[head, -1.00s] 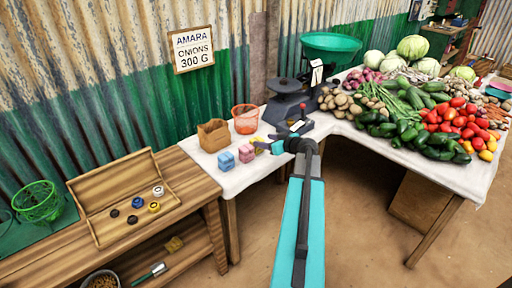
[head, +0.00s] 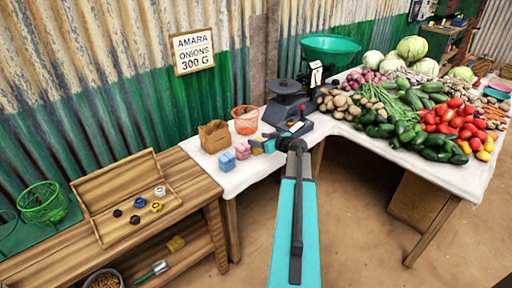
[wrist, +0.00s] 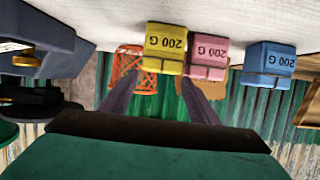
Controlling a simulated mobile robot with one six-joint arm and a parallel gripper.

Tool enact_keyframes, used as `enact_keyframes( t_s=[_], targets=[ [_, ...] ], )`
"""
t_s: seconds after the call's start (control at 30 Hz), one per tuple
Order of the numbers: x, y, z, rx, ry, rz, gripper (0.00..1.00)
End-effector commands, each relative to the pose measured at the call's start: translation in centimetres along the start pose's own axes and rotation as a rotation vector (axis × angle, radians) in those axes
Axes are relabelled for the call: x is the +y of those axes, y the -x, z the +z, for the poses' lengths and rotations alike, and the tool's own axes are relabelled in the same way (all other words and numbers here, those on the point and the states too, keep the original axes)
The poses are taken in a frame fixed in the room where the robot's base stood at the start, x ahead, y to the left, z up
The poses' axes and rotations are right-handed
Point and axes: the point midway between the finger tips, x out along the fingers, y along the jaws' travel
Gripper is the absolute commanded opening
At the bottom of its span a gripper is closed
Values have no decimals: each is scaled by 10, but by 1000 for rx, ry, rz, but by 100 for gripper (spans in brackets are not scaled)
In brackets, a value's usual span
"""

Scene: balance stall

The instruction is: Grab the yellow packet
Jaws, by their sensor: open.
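The yellow packet (wrist: 166,50), marked 200 G, stands on the white cloth, seen upside down in the wrist view. In the head view the yellow packet (head: 256,148) is small and partly hidden by my gripper (head: 270,146). In the wrist view my gripper (wrist: 158,82) is open and empty, its fingers pointing at the yellow packet, one to each side. The packet looks just beyond the fingertips; I cannot tell the exact gap. A pink packet (wrist: 208,50) stands close beside the yellow one, near the right finger. A blue packet (wrist: 268,62) stands farther right.
An orange basket (head: 245,119) and a brown paper bag (head: 213,136) stand behind the packets. A dark scale (head: 288,110) with a green pan stands to the right. Vegetables cover the right table. A wooden tray (head: 107,200) lies on the left bench.

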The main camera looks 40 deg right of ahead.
Motion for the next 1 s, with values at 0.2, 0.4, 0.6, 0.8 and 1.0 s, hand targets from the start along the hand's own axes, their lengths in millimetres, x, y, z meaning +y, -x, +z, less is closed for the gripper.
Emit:
enact_keyframes(
  t_s=[0.2,0.4,0.6,0.8,1.0],
  targets=[
    [-3,-7,16,-26,19,-6,56],
    [-3,-7,16,-26,19,-6,45],
    [-2,-6,16,-26,19,-5,20],
    [-2,-6,16,-26,18,-5,20],
    [-2,-4,11,-24,18,-5,20]
  ],
)
